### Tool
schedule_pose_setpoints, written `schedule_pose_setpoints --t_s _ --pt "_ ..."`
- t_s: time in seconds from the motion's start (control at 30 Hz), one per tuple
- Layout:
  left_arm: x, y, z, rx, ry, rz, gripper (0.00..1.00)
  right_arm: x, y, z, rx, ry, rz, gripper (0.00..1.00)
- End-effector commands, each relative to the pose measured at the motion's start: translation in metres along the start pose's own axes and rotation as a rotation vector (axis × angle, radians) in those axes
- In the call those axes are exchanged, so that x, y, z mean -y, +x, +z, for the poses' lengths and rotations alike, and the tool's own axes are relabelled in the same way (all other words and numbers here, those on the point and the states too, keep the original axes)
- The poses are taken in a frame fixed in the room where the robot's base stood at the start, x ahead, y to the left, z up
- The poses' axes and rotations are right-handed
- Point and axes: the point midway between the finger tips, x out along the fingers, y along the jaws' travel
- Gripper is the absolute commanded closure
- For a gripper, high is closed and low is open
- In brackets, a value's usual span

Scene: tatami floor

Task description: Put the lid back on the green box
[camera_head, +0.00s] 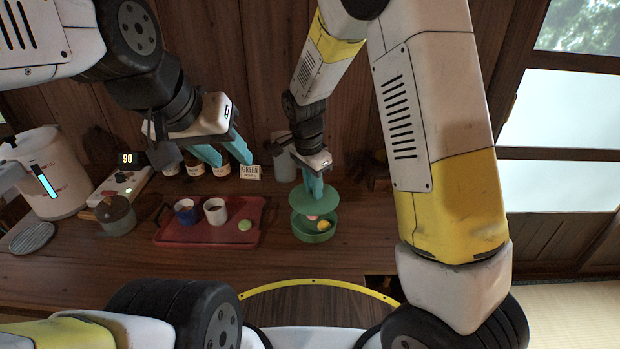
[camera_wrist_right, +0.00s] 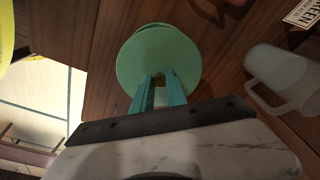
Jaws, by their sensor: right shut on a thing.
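The green box (camera_head: 314,234) is a round open tub on the wooden counter, with a pink item and a yellow item (camera_head: 323,226) visible inside. My right gripper (camera_head: 314,186) is shut on the flat round green lid (camera_head: 301,200) from above and holds it over the box, with a gap between them. In the right wrist view, the lid (camera_wrist_right: 181,56) fills the space past the fingertips (camera_wrist_right: 159,78) and hides most of the box. My left gripper (camera_head: 228,156) is open and empty, above the counter behind the red tray.
Several jars and a "GREEN" card (camera_head: 250,172) stand behind. A white pitcher (camera_wrist_right: 265,66) is near my right gripper. A lidded pot (camera_head: 117,217) and kettle (camera_head: 47,178) are far left.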

Motion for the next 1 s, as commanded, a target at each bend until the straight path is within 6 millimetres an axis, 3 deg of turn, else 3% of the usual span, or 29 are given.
schedule_pose_setpoints --t_s 0.6,1.0 --pt "0.0 0.0 0.0 0.0 0.0 0.0 0.6 0.0 0.052 0.006 0.0 0.0 0.002 1.0" --pt "0.0 0.0 0.0 0.0 0.0 0.0 0.6 0.0 0.062 0.007 0.0 0.0 0.0 1.0"
